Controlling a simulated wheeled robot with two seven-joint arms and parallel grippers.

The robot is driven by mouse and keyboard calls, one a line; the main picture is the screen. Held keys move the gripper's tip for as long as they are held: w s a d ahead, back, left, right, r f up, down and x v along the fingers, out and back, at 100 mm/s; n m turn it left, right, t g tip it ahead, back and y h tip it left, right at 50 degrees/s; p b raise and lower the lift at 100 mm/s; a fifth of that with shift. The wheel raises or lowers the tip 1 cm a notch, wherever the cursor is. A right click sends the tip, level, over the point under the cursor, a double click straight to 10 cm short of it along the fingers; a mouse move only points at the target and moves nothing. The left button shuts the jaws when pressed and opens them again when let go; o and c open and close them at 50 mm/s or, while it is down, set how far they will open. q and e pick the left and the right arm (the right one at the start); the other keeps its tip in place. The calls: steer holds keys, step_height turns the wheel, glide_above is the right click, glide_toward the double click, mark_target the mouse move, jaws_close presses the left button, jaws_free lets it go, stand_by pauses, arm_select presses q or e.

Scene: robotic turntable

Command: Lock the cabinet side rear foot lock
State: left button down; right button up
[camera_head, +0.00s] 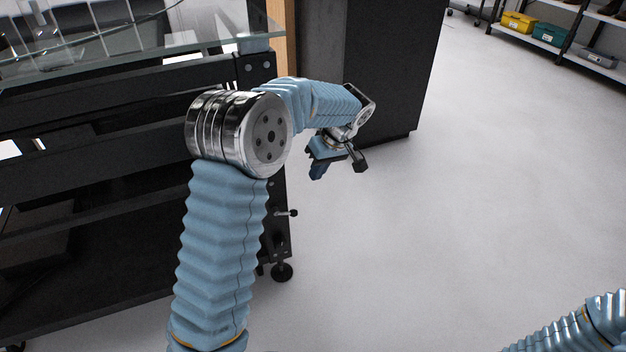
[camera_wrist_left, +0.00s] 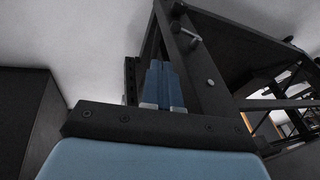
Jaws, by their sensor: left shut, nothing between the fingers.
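A black table frame (camera_head: 110,105) stands at the left of the head view. Its near right leg has a small lever with a round knob (camera_head: 292,213) sticking out to the right, above a dark round foot (camera_head: 281,271). I cannot tell whether this is the rear foot lock. My left gripper (camera_head: 317,172) is in the air right of the frame, pointing down, apart from the lever. In the left wrist view its blue fingers (camera_wrist_left: 163,84) are together and empty, overlapping a dark frame post (camera_wrist_left: 187,60) with a short knobbed rod (camera_wrist_left: 187,34). My right gripper is out of view.
A dark cabinet (camera_head: 385,70) stands behind my left gripper, and a similar dark block (camera_wrist_left: 28,115) is at left in the wrist view. A glass top (camera_head: 130,32) lies over the frame. Shelves with boxes (camera_head: 517,22) are far right. The floor (camera_head: 470,200) between is clear.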

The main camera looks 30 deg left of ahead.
arm_select(q)
steer(key=s+b+x, duration=0.2)
steer(key=x, duration=0.9)
steer(key=shift+s+f, duration=0.15)
steer(key=shift+f, duration=0.15)
